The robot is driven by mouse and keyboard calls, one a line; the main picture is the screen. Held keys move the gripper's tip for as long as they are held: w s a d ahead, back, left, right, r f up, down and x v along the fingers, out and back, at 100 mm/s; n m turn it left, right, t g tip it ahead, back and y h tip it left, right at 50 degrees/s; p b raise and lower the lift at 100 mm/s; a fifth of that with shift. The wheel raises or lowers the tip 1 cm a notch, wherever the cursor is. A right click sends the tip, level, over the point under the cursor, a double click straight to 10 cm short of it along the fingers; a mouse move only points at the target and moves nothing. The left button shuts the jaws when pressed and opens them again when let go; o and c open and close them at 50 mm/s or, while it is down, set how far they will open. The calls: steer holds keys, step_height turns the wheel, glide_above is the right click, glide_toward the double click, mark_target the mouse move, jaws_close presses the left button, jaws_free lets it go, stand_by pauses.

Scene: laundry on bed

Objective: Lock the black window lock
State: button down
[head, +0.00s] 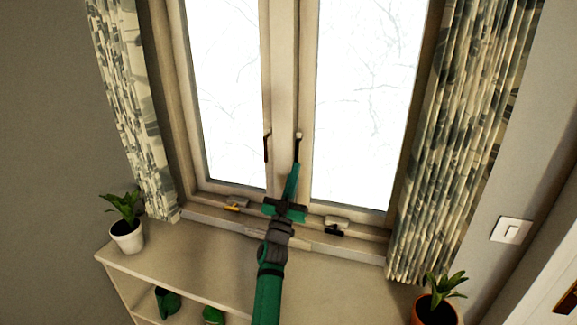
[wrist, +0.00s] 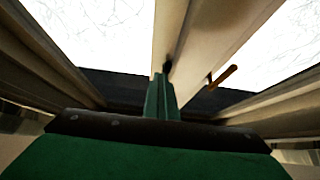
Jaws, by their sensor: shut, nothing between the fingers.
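Two dark upright handles sit at the window's middle: a left handle (head: 266,147) and a right black handle (head: 298,147) with a pale top. Low on the frame are a black catch (head: 334,231) at right and a yellow-orange one (head: 235,207) at left. I cannot tell which black piece is the lock. My gripper (head: 296,168) is shut and empty, its tips by the lower end of the right handle; contact is unclear. In the wrist view, the shut fingers (wrist: 161,78) point at the middle post, with an orange-brown lever (wrist: 222,75) to their right.
A cabinet top (head: 200,252) stands below the window, mostly bare. A potted plant (head: 127,236) is at its left and another (head: 436,308) at right. Curtains hang on both sides, the right curtain (head: 470,130) reaching lower. The window sill (head: 380,251) juts out under the frame.

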steer(key=v, duration=1)
steer(key=shift+f, duration=0.55)
steer(key=shift+w, duration=0.2)
steer(key=shift+d, duration=0.1)
